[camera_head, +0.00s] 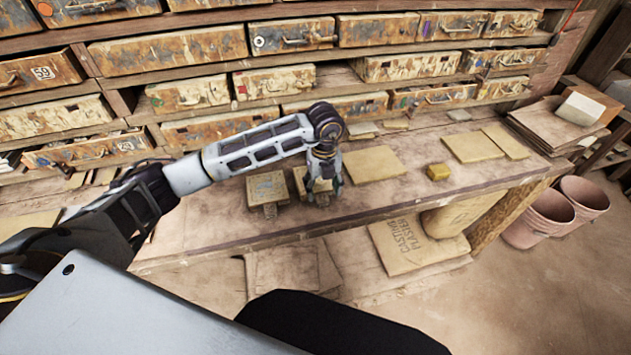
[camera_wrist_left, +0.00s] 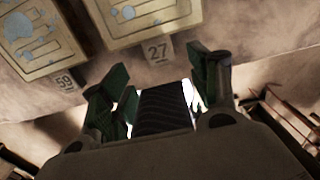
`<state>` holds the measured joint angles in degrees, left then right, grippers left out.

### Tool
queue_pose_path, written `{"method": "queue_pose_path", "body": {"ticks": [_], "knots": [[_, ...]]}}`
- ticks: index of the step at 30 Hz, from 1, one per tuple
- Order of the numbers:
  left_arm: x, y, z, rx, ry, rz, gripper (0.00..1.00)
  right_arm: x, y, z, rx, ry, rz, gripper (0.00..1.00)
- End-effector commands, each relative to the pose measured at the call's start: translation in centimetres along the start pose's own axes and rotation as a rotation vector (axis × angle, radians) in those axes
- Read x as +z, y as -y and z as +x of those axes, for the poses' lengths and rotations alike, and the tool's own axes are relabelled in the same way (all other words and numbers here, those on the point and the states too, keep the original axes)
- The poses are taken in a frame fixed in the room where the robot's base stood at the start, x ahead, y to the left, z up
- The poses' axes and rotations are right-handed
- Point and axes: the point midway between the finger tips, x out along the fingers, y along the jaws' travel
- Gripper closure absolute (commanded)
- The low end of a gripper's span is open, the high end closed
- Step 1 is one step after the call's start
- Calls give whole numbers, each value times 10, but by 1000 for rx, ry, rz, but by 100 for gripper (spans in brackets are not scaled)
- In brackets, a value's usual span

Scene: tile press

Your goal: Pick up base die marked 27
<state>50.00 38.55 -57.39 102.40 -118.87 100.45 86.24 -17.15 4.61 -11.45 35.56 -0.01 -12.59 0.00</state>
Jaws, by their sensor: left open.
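The base die marked 27 (camera_wrist_left: 148,16) is a pale tan block with blue-grey patches, and its tag (camera_wrist_left: 158,50) sticks out at the near edge in the left wrist view. In the head view the die (camera_head: 299,180) stands on the bench, partly hidden by my gripper. My left gripper (camera_wrist_left: 157,88) is open and empty, with its green-padded fingers just on the near side of the tag. In the head view the gripper (camera_head: 323,180) hangs over the bench's front part. I cannot tell its exact height. My right gripper is not in view.
A similar die marked 59 (camera_wrist_left: 38,38) stands close to the left, also in the head view (camera_head: 267,187). Drawers (camera_head: 290,83) line the back. The bench's front edge is close.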

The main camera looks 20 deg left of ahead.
Motion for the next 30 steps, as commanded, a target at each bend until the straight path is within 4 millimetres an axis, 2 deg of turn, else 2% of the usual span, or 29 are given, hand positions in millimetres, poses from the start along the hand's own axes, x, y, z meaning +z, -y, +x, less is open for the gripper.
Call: {"method": "queue_pose_path", "body": {"ticks": [8,21,30], "knots": [[-1,0,4,1,-2,0,39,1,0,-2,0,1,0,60],[-5,2,45,1,-2,-2,39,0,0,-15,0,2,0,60],[-5,2,52,0,0,0,39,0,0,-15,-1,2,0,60]]}}
